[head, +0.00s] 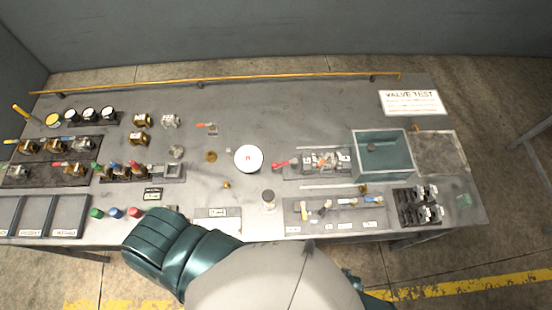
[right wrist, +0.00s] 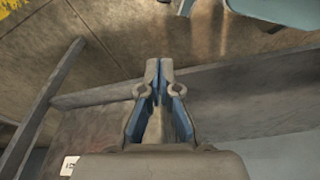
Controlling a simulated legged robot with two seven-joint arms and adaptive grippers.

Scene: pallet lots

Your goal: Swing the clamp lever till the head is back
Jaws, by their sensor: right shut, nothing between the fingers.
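A red-handled lever (head: 280,164) sits at the left end of a clamp fixture (head: 322,161) on the right half of the grey bench (head: 235,115). The lever points left and a little down. The clamp's head is too small to make out. My right gripper (right wrist: 159,65) shows in the right wrist view, shut and empty, with its fingers together near the bench edge. It touches no part of the clamp in that view. The head view shows no gripper fingers, and my left gripper is out of sight.
A teal open box (head: 383,155) stands right of the clamp. A white round disc (head: 248,159) lies left of it. Labelled levers (head: 340,206) and black clamps (head: 418,207) are in front. A yellow rail (head: 220,81) runs along the back. Valves (head: 60,147) crowd the left.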

